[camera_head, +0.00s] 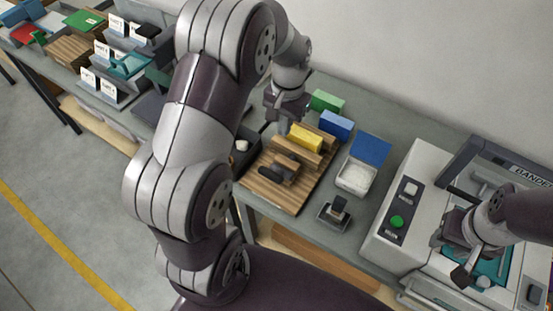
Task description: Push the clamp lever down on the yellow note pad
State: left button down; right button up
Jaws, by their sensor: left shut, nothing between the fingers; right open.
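The yellow note pad (305,138) lies on the wooden board (262,183) on the bench, in front of a green block and a blue block. Wooden bars and a dark rounded piece (270,173) sit on the board nearer to me; I cannot tell which part is the clamp lever. My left gripper (282,126) is shut and empty, pointing down just left of the yellow pad. Whether it touches anything is unclear. My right gripper (463,268) is open over the grey machine's teal area, away from the pad.
A green block (327,101) and a blue block (336,125) stand behind the board. A white box with a raised blue lid (371,149) and a small dark stamp-like item (335,212) are to its right. The grey machine (400,179) fills the right side.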

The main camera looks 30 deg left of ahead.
pick_arm(q)
jog(key=p, duration=0.2)
send_near(275, 171)
jog(key=w+f, duration=0.2)
jog(key=w, duration=0.1)
jog(key=s+f+p, duration=0.1)
jog(key=s+f, duration=0.1)
jog(key=shift+s+d+f, duration=0.1)
jog(key=shift+s+f, duration=0.25)
jog(key=shift+s+f+p, duration=0.35)
jog(key=shift+s, duration=0.1)
jog(key=shift+f, duration=0.1)
jog(key=shift+w, duration=0.1)
